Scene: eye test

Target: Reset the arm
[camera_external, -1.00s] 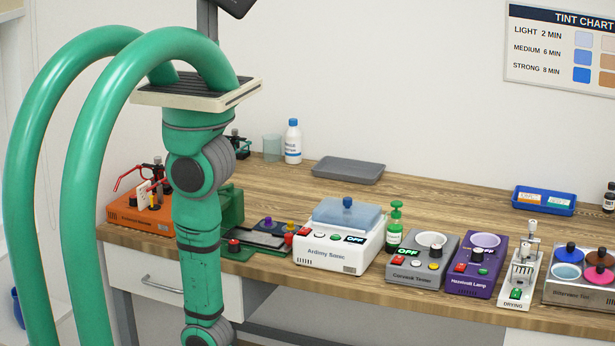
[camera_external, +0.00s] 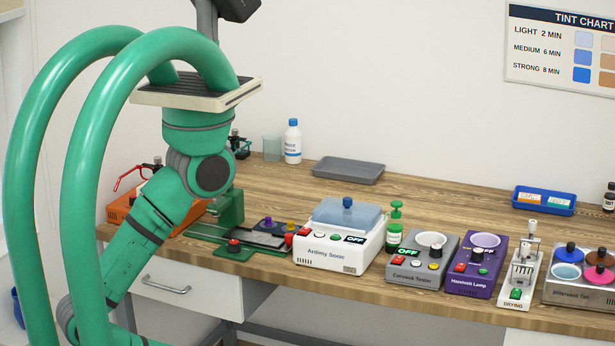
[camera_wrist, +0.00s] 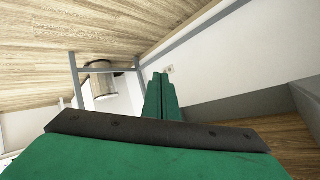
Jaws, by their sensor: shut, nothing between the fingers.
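My arm (camera_external: 140,232) shows in the external view in front of the bench's left end. Its upper link slants down and left from the shoulder, and the elbow is at the bottom left edge. My gripper is outside that view. In the wrist view my gripper (camera_wrist: 161,80) appears as green fingers close together, shut, with nothing seen between them. It is clear of the objects around it.
The wooden bench (camera_external: 430,187) carries an orange device (camera_external: 122,217), a white Ardimy Sonic box (camera_external: 335,257), a grey tester (camera_external: 415,277) and a purple lamp unit (camera_external: 470,287). The wrist view shows wood flooring (camera_wrist: 90,30), grey metal bars and a pale cylindrical container (camera_wrist: 100,85).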

